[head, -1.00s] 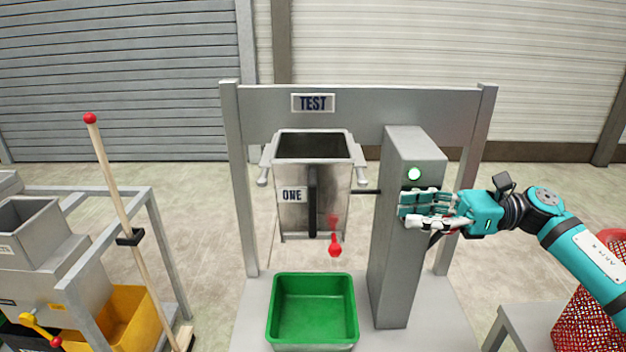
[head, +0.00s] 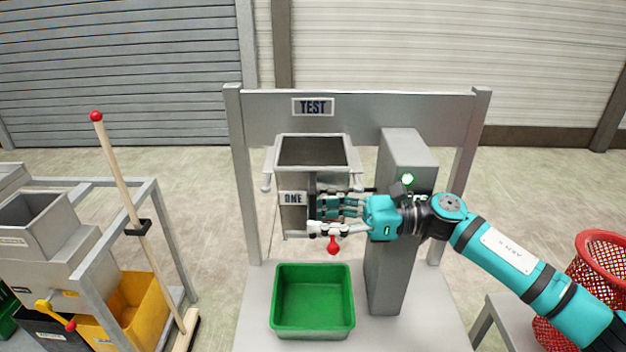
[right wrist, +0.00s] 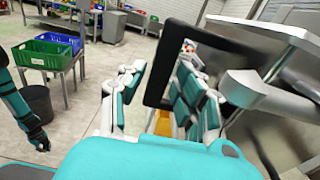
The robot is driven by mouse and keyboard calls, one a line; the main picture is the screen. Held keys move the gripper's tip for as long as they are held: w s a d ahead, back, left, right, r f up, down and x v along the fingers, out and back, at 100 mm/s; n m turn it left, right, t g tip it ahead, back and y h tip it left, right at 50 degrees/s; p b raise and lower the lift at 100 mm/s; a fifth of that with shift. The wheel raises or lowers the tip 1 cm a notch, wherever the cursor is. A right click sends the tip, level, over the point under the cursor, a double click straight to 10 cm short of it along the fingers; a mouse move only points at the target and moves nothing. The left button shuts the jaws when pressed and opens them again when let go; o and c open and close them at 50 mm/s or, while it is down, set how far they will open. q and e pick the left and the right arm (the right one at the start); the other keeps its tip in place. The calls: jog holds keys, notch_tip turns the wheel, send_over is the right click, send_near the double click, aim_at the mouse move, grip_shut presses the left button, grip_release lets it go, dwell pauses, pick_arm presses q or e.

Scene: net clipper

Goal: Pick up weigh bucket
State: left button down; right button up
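The weigh bucket (head: 311,152) is a grey metal hopper with a "ONE" label, hanging upright in the frame marked "TEST". A black handle runs down its front; in the right wrist view the handle (right wrist: 156,65) is a dark loop. My right gripper (head: 322,215) is at the bucket's front, over the handle. In the right wrist view its fingers (right wrist: 158,95) are spread, with the handle's upright bar between them and a gap to the left finger. A teal and black arm end, seemingly my left gripper (right wrist: 38,138), hangs at the left edge; its fingers are unclear.
A red-tipped lever (head: 333,245) hangs just below my right gripper. A green tray (head: 312,328) stands under the bucket. A grey post (head: 385,285) with a green light stands right of it, behind my arm. A red basket (head: 600,250) is at far right.

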jog(key=shift+a, duration=0.9)
jog(key=shift+d, duration=0.1)
jog(key=shift+c, duration=0.4)
grip_shut()
jog(key=shift+r, duration=0.1)
